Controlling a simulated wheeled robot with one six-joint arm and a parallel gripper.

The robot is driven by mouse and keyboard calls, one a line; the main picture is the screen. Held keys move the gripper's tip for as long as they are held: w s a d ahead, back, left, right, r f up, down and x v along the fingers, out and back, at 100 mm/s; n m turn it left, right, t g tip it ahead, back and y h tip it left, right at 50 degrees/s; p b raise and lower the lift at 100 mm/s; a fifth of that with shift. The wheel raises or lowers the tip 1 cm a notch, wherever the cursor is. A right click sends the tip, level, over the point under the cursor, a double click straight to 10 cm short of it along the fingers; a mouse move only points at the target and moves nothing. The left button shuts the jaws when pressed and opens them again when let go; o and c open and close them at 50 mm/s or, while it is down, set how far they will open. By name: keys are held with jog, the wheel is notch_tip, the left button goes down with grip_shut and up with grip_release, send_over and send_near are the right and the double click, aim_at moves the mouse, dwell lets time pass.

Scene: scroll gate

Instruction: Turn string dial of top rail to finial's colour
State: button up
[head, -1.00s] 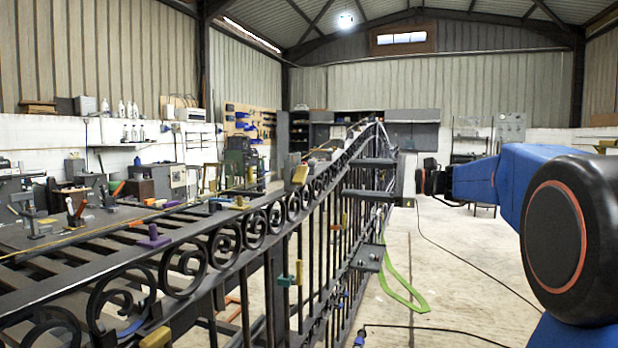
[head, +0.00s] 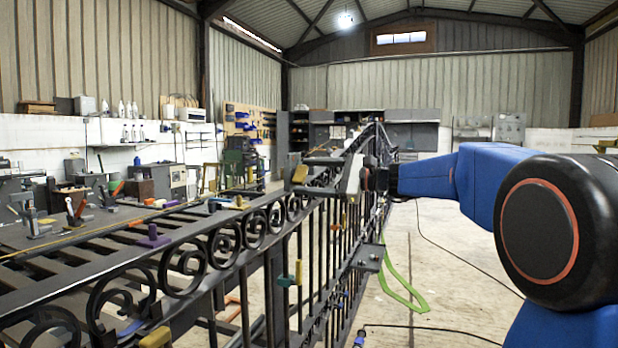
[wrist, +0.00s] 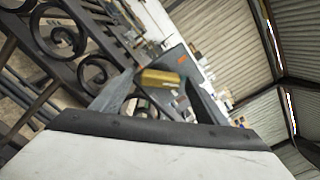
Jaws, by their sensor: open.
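The black iron gate (head: 215,247) runs from the near left to the back, with scrolls along its top rail. A yellow-ochre block (head: 299,174) sits at the top rail. My gripper (head: 302,172) is open, its two dark fingers reaching left around this block. The wrist view shows the yellow block (wrist: 159,77) between the open fingertips (wrist: 160,82), close to both; I cannot tell whether they touch. Other coloured pieces on the gate include a purple one (head: 152,237) and a second yellow one (head: 156,338). I cannot make out the finial or its colour.
A workbench with tools (head: 85,210) stands behind the gate at left. A dark plate (head: 367,257) juts from the gate's right side. A green strap (head: 402,290) and black cables lie on the floor. The floor at right is mostly clear.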

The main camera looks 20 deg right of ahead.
jog(key=shift+w+a, duration=0.1)
jog(key=shift+a, duration=0.05)
jog(key=shift+c, duration=0.3)
jog(key=c, duration=1)
jog(key=shift+n, duration=0.4)
jog(key=n, duration=0.3)
jog(key=shift+n, duration=2.6)
